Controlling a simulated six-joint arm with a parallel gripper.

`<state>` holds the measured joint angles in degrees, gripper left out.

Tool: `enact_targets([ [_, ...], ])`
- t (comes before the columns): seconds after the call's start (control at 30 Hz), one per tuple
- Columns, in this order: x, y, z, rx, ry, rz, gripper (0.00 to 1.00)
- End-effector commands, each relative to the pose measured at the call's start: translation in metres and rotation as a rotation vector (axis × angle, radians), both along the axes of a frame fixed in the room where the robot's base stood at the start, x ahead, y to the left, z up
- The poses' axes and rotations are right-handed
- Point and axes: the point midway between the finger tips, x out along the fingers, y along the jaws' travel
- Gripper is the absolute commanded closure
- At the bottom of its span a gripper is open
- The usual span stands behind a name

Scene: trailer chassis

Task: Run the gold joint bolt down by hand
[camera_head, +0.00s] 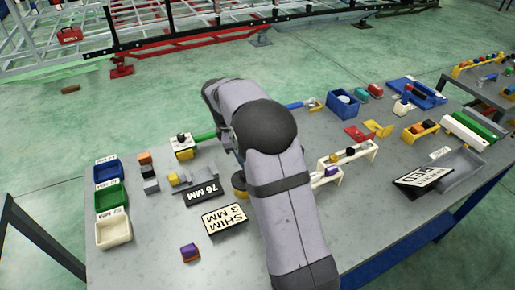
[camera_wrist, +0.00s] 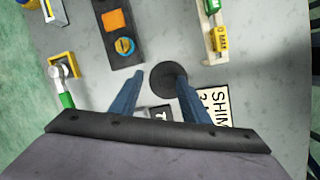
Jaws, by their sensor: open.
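A black disc (camera_wrist: 166,78) shows between and beyond the fingertips, partly covered by the right finger. The gold-rimmed piece is ahead of the left fingertip, not between the fingers. In the head view my arm hides the gripper; a gold piece (camera_head: 239,181) shows at the arm's left edge.
The SHIM 3 MM sign (camera_head: 225,217) and 76 MM sign (camera_head: 202,192) stand left of my arm. A green-handled tool (camera_head: 205,136) lies behind them. Blue, green and white bins (camera_head: 113,232) line the left edge.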

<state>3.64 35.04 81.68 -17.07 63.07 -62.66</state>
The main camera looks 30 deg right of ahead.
Motion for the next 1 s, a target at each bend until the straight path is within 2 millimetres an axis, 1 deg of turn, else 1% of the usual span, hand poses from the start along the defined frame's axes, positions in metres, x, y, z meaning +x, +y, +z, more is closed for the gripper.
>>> enact_targets([
  [0.03, 0.014, -0.009, 0.0, -0.021, 0.019, 0.061, 0.58],
  [0.1, 0.029, -0.019, 0.0, -0.047, 0.046, 0.145, 0.58],
  [0.2, 0.046, -0.031, -0.001, -0.079, 0.081, 0.243, 0.58],
  [0.3, 0.057, -0.04, -0.001, -0.103, 0.108, 0.313, 0.58],
  [0.5, 0.066, -0.048, -0.001, -0.126, 0.135, 0.379, 0.58],
  [0.73, 0.066, -0.05, -0.005, -0.127, 0.139, 0.384, 0.58],
  [0.87, 0.066, -0.054, -0.014, -0.125, 0.14, 0.383, 0.58],
  [1.0, 0.065, -0.061, -0.03, -0.125, 0.141, 0.383, 0.58],
])
